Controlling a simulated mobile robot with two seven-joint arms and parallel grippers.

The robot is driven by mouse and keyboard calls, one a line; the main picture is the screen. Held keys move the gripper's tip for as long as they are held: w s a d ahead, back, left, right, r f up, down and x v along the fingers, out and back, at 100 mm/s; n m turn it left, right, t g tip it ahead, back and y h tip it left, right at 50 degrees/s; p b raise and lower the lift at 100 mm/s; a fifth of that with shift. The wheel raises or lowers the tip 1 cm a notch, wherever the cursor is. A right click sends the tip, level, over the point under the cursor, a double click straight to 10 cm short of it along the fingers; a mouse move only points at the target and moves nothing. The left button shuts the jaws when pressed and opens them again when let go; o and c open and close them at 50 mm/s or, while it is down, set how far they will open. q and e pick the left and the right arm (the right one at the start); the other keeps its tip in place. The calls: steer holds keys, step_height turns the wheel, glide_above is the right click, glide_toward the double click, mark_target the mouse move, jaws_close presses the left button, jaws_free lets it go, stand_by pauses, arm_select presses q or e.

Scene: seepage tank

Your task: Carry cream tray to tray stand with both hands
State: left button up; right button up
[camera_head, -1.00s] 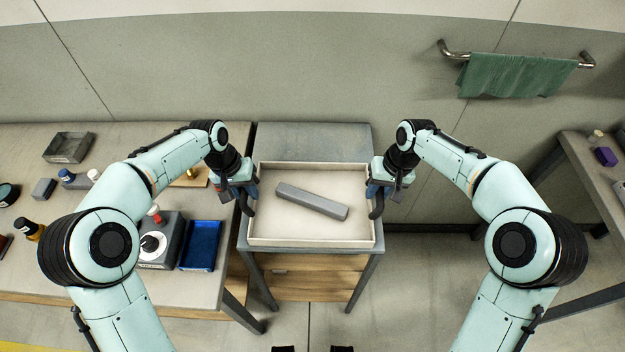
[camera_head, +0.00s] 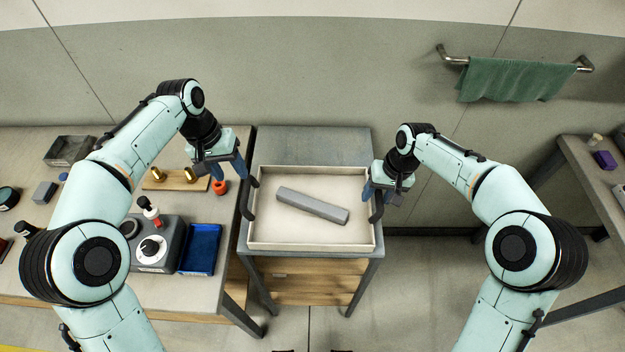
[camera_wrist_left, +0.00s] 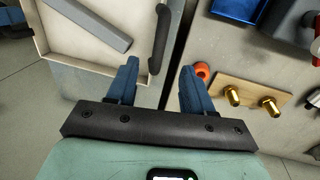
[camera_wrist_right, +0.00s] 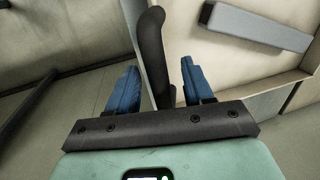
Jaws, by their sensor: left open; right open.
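The cream tray (camera_head: 310,246) rests on a small grey-topped stand (camera_head: 312,140) with wooden drawers. A grey bar (camera_head: 312,206) lies in it. Its dark left handle (camera_wrist_left: 160,40) and right handle (camera_wrist_right: 152,55) stick up at the sides. My left gripper (camera_head: 230,182) is open and empty, up and left of the left handle. In the left wrist view the handle is beyond the fingers (camera_wrist_left: 158,85). My right gripper (camera_head: 374,190) is open at the right handle. In the right wrist view the handle lies between its blue fingers (camera_wrist_right: 160,85). I cannot tell which surface is the tray stand.
The left bench holds a brass-knobbed wooden block (camera_head: 172,180), an orange ring (camera_head: 220,187), a grey dial box (camera_head: 158,245) and a blue tray (camera_head: 201,250). Another table (camera_head: 597,180) stands at right. A green towel (camera_head: 515,80) hangs on the wall. Floor is clear between.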

step_height(320, 180, up, 12)
steer(key=d, duration=0.2)
steer(key=shift+d, duration=0.15)
steer(key=shift+f, duration=0.15)
stand_by(0.6)
